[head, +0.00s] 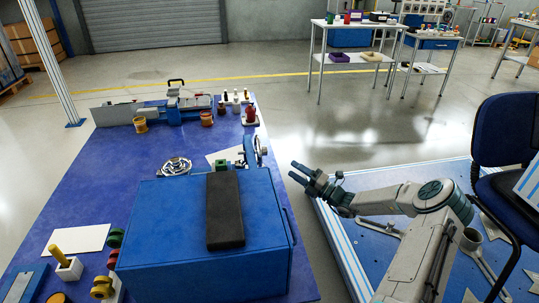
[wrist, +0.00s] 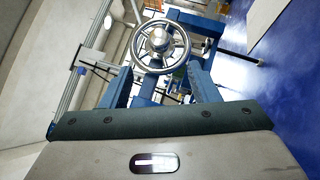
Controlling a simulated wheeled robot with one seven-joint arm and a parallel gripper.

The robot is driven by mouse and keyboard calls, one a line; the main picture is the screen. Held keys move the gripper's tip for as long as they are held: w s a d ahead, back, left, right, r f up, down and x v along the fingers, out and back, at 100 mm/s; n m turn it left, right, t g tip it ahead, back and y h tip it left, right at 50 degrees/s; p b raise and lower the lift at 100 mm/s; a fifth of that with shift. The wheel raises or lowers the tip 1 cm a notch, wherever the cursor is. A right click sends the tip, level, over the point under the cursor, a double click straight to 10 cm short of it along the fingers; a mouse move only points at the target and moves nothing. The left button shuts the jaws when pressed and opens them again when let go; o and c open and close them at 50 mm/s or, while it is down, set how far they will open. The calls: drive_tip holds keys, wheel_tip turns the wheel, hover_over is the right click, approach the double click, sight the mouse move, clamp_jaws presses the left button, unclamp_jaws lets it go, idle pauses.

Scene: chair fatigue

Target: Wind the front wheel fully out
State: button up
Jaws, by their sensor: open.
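A handwheel (head: 255,151) stands nearly edge-on at the right edge of the blue bench (head: 160,150), just behind the blue box. In the wrist view a silver spoked handwheel (wrist: 135,45) with a round hub faces me, ahead of my fingers; it appears to be this same wheel. A second silver wheel (head: 174,166) lies flat-looking on the bench to the left. My gripper (head: 293,171) is open and empty, to the right of the bench edge and apart from the upright wheel. Its two fingers also frame the lower wheel in the wrist view (wrist: 160,72).
The blue box (head: 170,240) with a black pad (head: 225,210) fills the bench's near part. Coloured knobs (head: 103,287) and a white sheet (head: 78,239) lie left of it. A blue chair (head: 505,130) stands on a blue platform (head: 350,235) at the right.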

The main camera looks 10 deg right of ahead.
sight(261, 151)
drive_tip(key=b+x, duration=0.2)
drive_tip(key=x, duration=0.9)
drive_tip(key=shift+a, duration=0.2)
drive_tip(key=shift+w+r, duration=0.1)
drive_tip(key=c, duration=1)
drive_tip(key=shift+o, duration=0.2)
drive_tip(key=n+y+b, duration=0.1)
drive_tip(key=f+n+y+b, duration=0.1)
drive_tip(key=shift+w+n, duration=0.15)
drive_tip(key=shift+n, duration=0.15)
drive_tip(key=n+y, duration=0.1)
drive_tip(key=n+y+b, duration=0.1)
drive_tip(key=n, duration=0.1)
drive_tip(key=shift+w+r+g, duration=0.1)
drive_tip(key=shift+r+g, duration=0.1)
drive_tip(key=shift+g, duration=0.1)
